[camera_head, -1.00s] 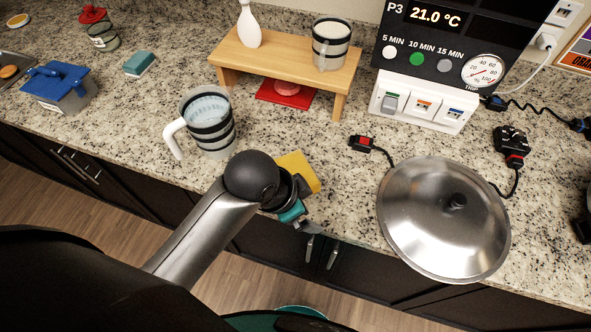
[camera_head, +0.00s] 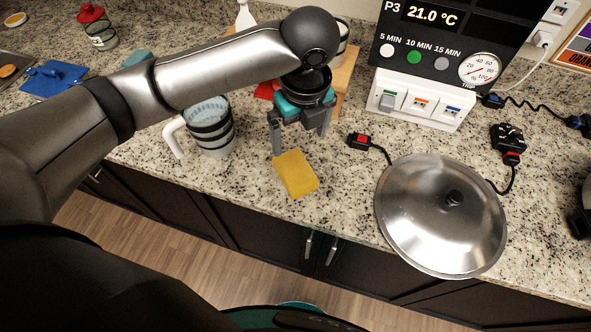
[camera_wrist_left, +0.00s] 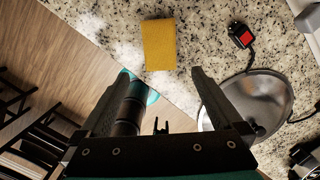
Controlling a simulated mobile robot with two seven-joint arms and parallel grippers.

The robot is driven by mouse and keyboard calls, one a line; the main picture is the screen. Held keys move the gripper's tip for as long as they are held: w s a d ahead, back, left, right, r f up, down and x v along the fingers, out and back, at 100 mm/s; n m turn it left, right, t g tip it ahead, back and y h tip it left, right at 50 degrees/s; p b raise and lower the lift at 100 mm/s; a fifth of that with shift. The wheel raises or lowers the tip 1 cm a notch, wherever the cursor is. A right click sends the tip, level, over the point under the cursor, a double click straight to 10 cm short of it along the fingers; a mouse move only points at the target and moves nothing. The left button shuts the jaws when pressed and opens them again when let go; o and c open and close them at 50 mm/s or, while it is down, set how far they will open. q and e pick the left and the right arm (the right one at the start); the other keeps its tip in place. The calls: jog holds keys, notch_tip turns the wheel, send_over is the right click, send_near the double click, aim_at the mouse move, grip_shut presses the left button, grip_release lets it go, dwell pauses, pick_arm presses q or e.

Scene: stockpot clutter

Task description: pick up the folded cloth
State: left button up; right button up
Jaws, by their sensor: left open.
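The folded cloth (camera_head: 296,174) is a flat yellow rectangle lying on the counter near its front edge. It also shows whole in the left wrist view (camera_wrist_left: 159,45). My left gripper (camera_head: 299,143) is open and empty, with its fingers pointing down above the counter, just behind the cloth in the head view. In the left wrist view the cloth lies beyond the two spread fingertips (camera_wrist_left: 161,74), roughly between their lines. No contact with the cloth is visible. My right gripper is not in view.
A striped mug (camera_head: 211,128) stands left of the cloth. A steel lid (camera_head: 440,215) lies to the right, near a red-switched cable (camera_head: 360,141). A wooden stand (camera_head: 345,75) is behind, partly hidden by my arm. The counter (camera_head: 345,180) beside the cloth is clear.

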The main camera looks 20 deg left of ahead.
pick_arm(q)
jog(key=b, duration=0.1)
send_over(295, 169)
jog(key=f, duration=0.8)
jog(key=shift+s+d+f, duration=0.15)
jog(key=shift+s+f, duration=0.15)
jog(key=shift+f, duration=0.1)
jog(key=shift+w+f+b, duration=0.15)
jog(key=shift+f, duration=1.4)
jog(key=shift+w+f+b, duration=0.15)
jog(key=shift+f, duration=1.35)
jog(key=c, duration=1.2)
jog(key=shift+c, duration=0.2)
jog(key=shift+r, duration=0.15)
notch_tip(295, 169, up, 20)
jog(key=p, duration=0.2)
